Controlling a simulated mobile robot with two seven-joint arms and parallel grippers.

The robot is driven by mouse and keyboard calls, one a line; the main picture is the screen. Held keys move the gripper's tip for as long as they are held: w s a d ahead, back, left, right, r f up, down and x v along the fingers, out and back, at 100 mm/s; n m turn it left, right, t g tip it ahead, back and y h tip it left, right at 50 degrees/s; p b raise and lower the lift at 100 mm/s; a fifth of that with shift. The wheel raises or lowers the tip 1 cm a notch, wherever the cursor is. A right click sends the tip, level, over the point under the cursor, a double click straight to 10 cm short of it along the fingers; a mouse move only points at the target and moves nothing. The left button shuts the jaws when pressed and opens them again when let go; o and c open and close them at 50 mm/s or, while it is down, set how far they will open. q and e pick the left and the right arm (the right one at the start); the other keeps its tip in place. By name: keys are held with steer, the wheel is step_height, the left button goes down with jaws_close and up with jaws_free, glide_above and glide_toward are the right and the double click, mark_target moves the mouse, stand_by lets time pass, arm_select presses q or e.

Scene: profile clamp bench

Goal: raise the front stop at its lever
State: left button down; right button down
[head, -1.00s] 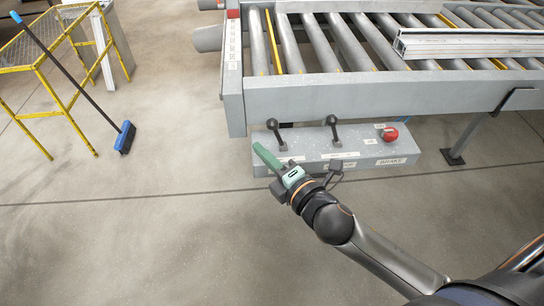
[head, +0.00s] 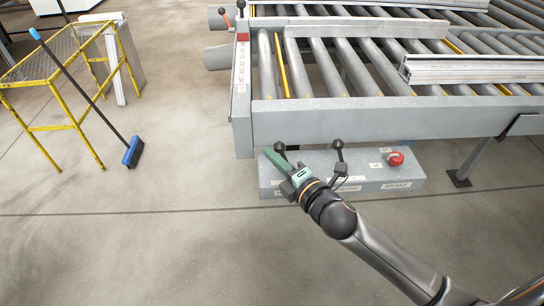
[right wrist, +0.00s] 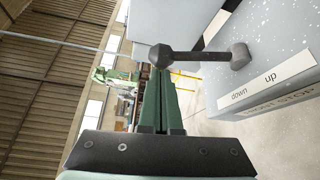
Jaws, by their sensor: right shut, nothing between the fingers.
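The front stop lever (right wrist: 205,55) is a dark rod with a ball knob, on a grey control box (head: 375,172). In the right wrist view its label (right wrist: 262,85) reads "down" and "up", with "FRONT STOP" below; the lever seems to lean to the "down" side. In the head view its knob (head: 280,147) shows just beside the fingertips, and its foot is hidden behind my gripper. My right gripper (head: 270,154) has green fingers, shut and empty. In the right wrist view the fingertips (right wrist: 164,72) end right by the knob; I cannot tell whether they touch. My left gripper is not in view.
A second black lever (head: 339,158) and a red knob (head: 395,158) stand on the same box, right of the front stop lever. The roller conveyor's grey frame (head: 400,115) overhangs behind. A yellow stand (head: 50,128) and broom (head: 132,152) are at left. Floor in front is clear.

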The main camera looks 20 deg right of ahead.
steer(key=shift+s+d+r+m+b, duration=0.1)
steer(key=shift+d+r+m+b, duration=0.05)
steer(key=shift+d+m+b, duration=0.3)
steer(key=shift+t, duration=0.3)
steer(key=d+m+t+b, duration=0.1)
steer(key=d+m+b, duration=0.1)
steer(key=s+d+m+t+b, duration=0.1)
steer(key=d+m+b, duration=0.1)
steer(key=m, duration=0.1)
steer(key=shift+s+r+t+b, duration=0.1)
steer(key=shift+r+t+b, duration=0.1)
steer(key=shift+t+b, duration=0.2)
steer(key=shift+d+m, duration=0.25)
steer(key=shift+m, duration=0.3)
steer(key=shift+s+d+m+t+b, duration=0.15)
steer(key=shift+d+m+t+b, duration=0.15)
steer(key=shift+b, duration=0.1)
steer(key=shift+r, duration=0.1)
steer(key=shift+a, duration=0.1)
